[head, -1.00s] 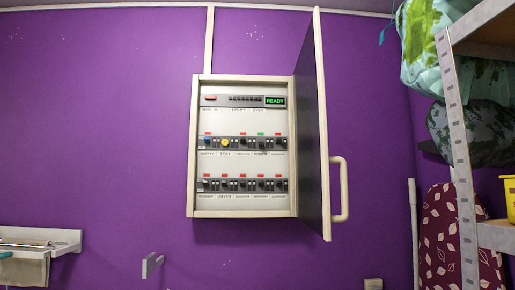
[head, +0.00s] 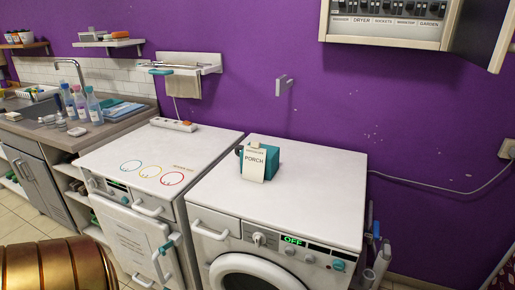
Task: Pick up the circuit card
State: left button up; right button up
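A white card printed "PORCH" (head: 254,166) stands upright against a teal block or holder (head: 267,160) on top of the right-hand white machine (head: 313,190). Smaller print above PORCH is too small to read. Whether the card is clipped to the teal piece or only leans on it, I cannot tell. The breaker panel (head: 385,30) shows only its lower edge at the top right, with labels such as dryer, sockets, workshop and garden. Its open door (head: 484,35) is at the right edge. Neither of my grippers is in view.
A second white machine (head: 160,160) with coloured rings on top stands to the left. A white power strip (head: 174,125) lies at its back. A wall shelf (head: 185,64) with a hanging cloth is above. The right machine's top is clear around the card.

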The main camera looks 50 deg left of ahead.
aim_at(254, 157)
jog(key=u, duration=1.5)
